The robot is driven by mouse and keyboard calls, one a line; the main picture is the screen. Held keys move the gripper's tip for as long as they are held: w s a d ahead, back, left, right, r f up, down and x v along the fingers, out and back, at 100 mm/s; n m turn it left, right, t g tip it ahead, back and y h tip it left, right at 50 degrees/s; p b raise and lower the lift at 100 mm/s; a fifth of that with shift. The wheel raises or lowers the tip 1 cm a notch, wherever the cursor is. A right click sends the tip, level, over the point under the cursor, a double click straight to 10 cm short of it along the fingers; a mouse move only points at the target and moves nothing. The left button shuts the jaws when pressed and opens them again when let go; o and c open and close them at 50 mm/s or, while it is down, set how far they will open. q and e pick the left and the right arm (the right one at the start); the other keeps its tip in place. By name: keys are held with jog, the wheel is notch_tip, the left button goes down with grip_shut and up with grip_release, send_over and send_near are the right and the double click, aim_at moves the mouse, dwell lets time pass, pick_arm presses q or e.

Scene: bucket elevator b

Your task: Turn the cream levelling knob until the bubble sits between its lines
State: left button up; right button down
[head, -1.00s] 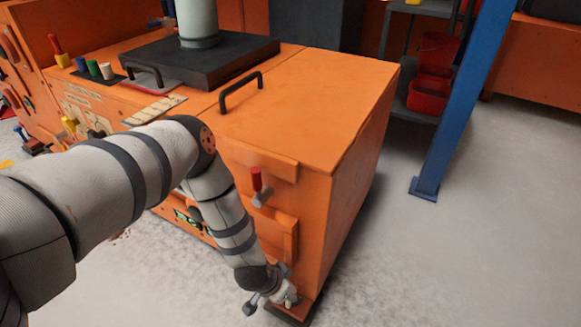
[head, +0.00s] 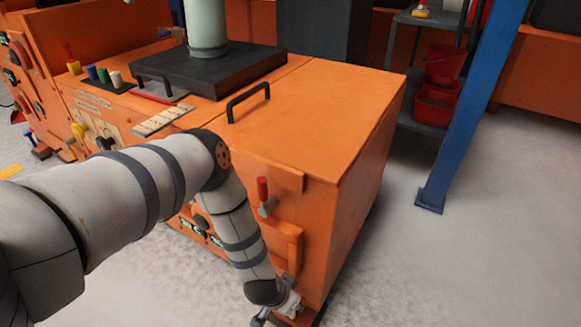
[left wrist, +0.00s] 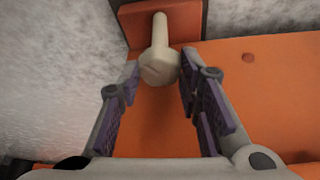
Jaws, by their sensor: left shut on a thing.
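The cream levelling knob (left wrist: 158,67) shows in the left wrist view, with a round head and a narrower stem running up against an orange plate. My left gripper (left wrist: 158,78) has one fingertip on each side of the knob's head and is shut on it. In the head view, the same gripper (head: 276,304) is low at the orange cabinet's (head: 325,110) near bottom corner, and the cream knob (head: 293,302) is partly hidden there. I cannot make out a bubble or its lines. My right gripper is not in view.
A red-tipped lever (head: 263,190) and an orange handle bar stand out from the cabinet front above the gripper. A black handle (head: 248,100) is on top. A blue post (head: 462,110) and a shelf with red bins (head: 437,100) stand at right. The floor between is clear.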

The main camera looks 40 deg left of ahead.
pick_arm(q)
jog(key=n+y, duration=0.1)
jog(key=n, duration=0.2)
jog(key=shift+d+p, duration=0.15)
jog(key=shift+p, duration=0.2)
jog(key=n+g+y, duration=0.1)
jog(key=n, duration=0.2)
jog(key=n+g+y+b, duration=0.1)
jog(key=n, duration=0.3)
jog(key=shift+w+d+f+n, duration=0.1)
jog(key=shift+n, duration=0.2)
jog(key=shift+w+n+g+y+b, duration=0.1)
jog(key=shift+n+g+y+b, duration=0.5)
jog(key=shift+n, duration=1.3)
jog(key=o, duration=1.1)
